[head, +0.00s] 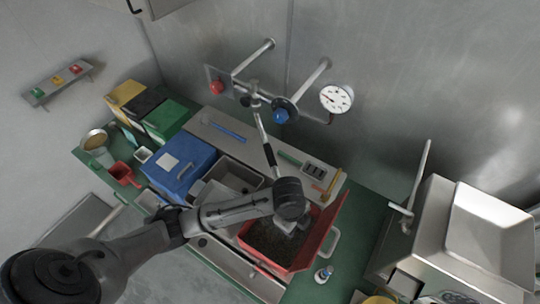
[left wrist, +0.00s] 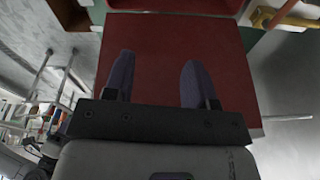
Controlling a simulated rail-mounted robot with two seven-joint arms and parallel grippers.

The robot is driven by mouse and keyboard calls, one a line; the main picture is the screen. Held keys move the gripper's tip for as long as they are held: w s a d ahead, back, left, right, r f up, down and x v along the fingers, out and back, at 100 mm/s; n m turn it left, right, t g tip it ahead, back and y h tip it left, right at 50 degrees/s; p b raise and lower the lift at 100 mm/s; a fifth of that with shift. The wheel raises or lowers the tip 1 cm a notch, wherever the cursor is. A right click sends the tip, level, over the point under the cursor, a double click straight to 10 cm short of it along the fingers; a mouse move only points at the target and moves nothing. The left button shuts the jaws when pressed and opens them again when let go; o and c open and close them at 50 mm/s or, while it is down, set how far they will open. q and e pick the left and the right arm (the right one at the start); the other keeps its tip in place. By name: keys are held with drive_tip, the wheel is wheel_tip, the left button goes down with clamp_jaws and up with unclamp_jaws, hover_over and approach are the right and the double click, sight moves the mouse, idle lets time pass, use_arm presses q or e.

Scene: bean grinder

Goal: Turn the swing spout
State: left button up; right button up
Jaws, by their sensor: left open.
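The swing spout (head: 262,135) is a thin metal tube with a black sleeve near its lower end. It hangs from a fitting between the red and blue valve knobs on the back wall and points down toward the counter. My left gripper (head: 287,230) is over the red bin of dark grounds, below and to the right of the spout's tip, apart from it. In the left wrist view its two dark fingers (left wrist: 158,85) are spread with nothing between them, in front of a red surface. The spout is not recognisable in that view. My right gripper is not in view.
The red bin (head: 329,232) with its raised flap stands under my left wrist. A blue box (head: 180,162) and metal trays stand to the left. A pressure gauge (head: 337,97) is on the wall, with a steel machine (head: 440,225) at right.

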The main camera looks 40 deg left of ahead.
use_arm(q)
drive_tip(key=w+a+r+m+g+y+b, duration=0.1)
drive_tip(key=w+a+r+m+y+b, duration=0.1)
drive_tip(key=w+a+r+m, duration=0.55)
drive_tip(key=g+b, duration=0.2)
approach(271, 153)
drive_tip(key=shift+n+y, duration=0.25)
drive_tip(key=shift+y, duration=0.15)
drive_tip(key=p+x, duration=0.1)
drive_tip(key=x, duration=0.5)
drive_tip(key=p+x, duration=0.1)
drive_tip(key=x, duration=0.2)
drive_tip(key=shift+s+d+f+p, duration=0.15)
drive_tip(key=shift+d+f+p, duration=0.15)
drive_tip(key=shift+f, duration=0.1)
drive_tip(key=shift+c, duration=0.4)
drive_tip(key=c, duration=0.3)
clamp_jaws()
